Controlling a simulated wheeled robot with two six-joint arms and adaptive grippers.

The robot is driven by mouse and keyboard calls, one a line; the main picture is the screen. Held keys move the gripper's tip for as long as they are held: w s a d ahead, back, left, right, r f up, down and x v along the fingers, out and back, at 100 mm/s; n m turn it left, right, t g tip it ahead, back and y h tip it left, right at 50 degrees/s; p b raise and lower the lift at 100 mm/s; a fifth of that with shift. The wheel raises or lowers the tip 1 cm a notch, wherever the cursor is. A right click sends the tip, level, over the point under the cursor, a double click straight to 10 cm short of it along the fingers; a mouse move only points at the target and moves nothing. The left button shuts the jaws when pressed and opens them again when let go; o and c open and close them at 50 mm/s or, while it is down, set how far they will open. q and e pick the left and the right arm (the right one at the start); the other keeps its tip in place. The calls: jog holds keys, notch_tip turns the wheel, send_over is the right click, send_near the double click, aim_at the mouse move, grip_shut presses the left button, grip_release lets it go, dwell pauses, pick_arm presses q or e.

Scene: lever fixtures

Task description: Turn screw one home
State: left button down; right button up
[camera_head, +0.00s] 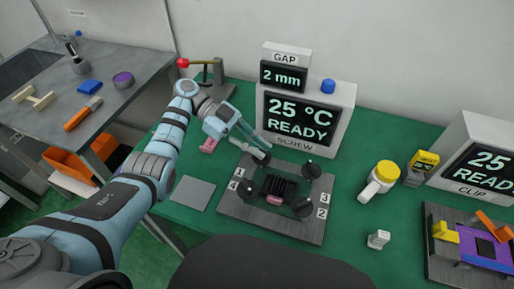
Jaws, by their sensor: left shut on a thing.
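The screw fixture (232,208) is a grey plate on the green table, with a black finned block (280,187) in its middle and a dark knobbed screw at each corner. Screw one (260,158) is at the upper-left corner by the label 1, mostly hidden by my gripper. My left gripper (262,151) reaches down from the upper left and is shut on screw one. Screw three (312,170), screw two (303,207) and screw four (248,189) stand clear of it. My right gripper is out of view.
A display box (343,120) behind the plate reads 25 °C READY, with a smaller 2 mm GAP display (283,75) above. A red-knobbed lever (205,67) stands behind my arm. A yellow-topped white object (380,178) is to the right. A grey pad (194,193) lies left.

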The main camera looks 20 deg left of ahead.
pick_arm(q)
jog(key=shift+f, duration=0.1)
jog(key=c, duration=1.7)
grip_release()
